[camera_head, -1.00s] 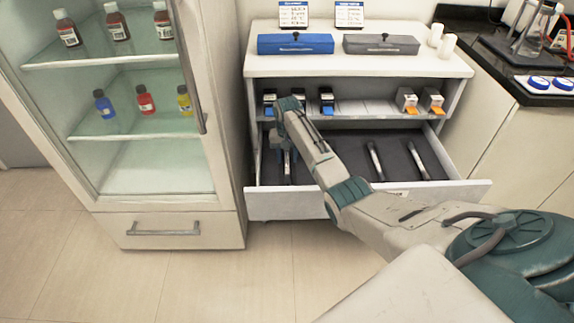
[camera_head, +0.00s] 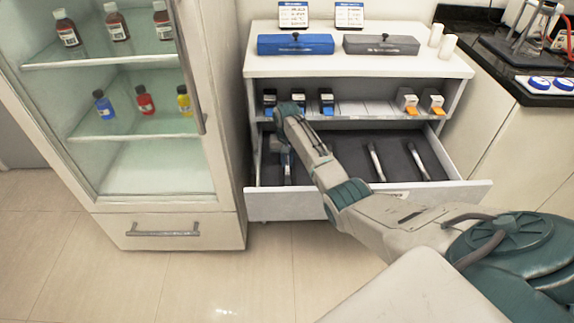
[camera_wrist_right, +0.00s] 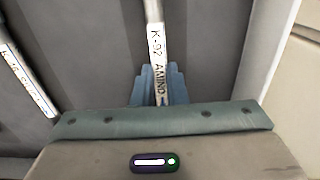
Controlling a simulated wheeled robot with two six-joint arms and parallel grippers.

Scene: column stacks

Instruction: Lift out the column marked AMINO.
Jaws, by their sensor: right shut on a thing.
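The column marked AMINO (camera_wrist_right: 155,45) is a slim pale tube with a white label reading "K-02 AMINO" in the right wrist view. My right gripper (camera_wrist_right: 157,90) has its blue fingers shut around the labelled part of it. In the head view my right gripper (camera_head: 286,143) is down in the left part of the open drawer (camera_head: 330,202), partly hidden by my arm. The column's lower end (camera_head: 287,172) shows just below it. I cannot tell whether the column is clear of the drawer floor. My left gripper is not in view.
Another labelled column (camera_wrist_right: 25,80) lies to the left in the wrist view. Two more columns (camera_head: 376,160) (camera_head: 418,160) lie in the drawer's right part. A shelf with small boxes (camera_head: 326,100) is above the drawer. A glass-door cabinet (camera_head: 150,180) stands at left.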

